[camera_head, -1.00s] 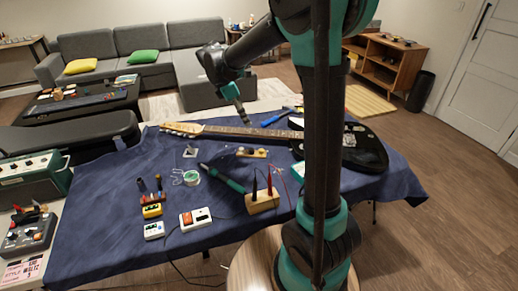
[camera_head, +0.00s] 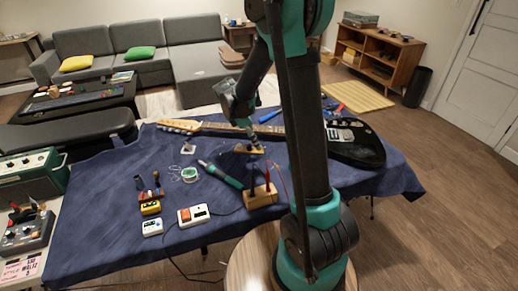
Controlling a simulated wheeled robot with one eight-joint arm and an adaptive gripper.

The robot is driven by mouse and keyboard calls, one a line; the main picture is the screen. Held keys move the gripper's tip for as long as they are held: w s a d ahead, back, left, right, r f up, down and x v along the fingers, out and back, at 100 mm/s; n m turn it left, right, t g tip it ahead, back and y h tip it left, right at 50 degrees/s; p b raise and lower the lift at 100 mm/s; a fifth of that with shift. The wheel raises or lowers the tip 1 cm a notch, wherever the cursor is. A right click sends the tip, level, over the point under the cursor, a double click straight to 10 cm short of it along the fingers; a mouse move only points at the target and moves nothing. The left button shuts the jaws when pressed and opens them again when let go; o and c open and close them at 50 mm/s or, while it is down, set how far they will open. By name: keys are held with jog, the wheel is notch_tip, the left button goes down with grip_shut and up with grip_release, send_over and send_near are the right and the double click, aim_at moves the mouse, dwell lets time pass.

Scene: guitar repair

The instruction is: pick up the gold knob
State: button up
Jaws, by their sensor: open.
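A small gold plate with small parts on it (camera_head: 242,151) lies on the blue cloth in the middle of the table, in front of the guitar neck. I cannot make out the gold knob apart from these small parts. My gripper (camera_head: 255,142) points down just above the right part of the plate and partly covers it. Its fingers are open and too small to see in detail. I cannot tell whether they touch anything.
The guitar neck (camera_head: 213,127) runs behind the plate, and the black guitar body (camera_head: 358,151) lies at right. A wooden block with probes (camera_head: 261,199), a green-handled tool (camera_head: 222,176), a green spool (camera_head: 190,174) and pedals (camera_head: 193,215) stand in front.

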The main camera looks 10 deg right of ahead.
jog(key=shift+x, duration=1.35)
jog(key=shift+c, duration=0.5)
jog(key=c, duration=0.7)
jog(key=shift+c, duration=0.2)
jog(key=shift+r, duration=0.1)
notch_tip(320, 180, up, 20)
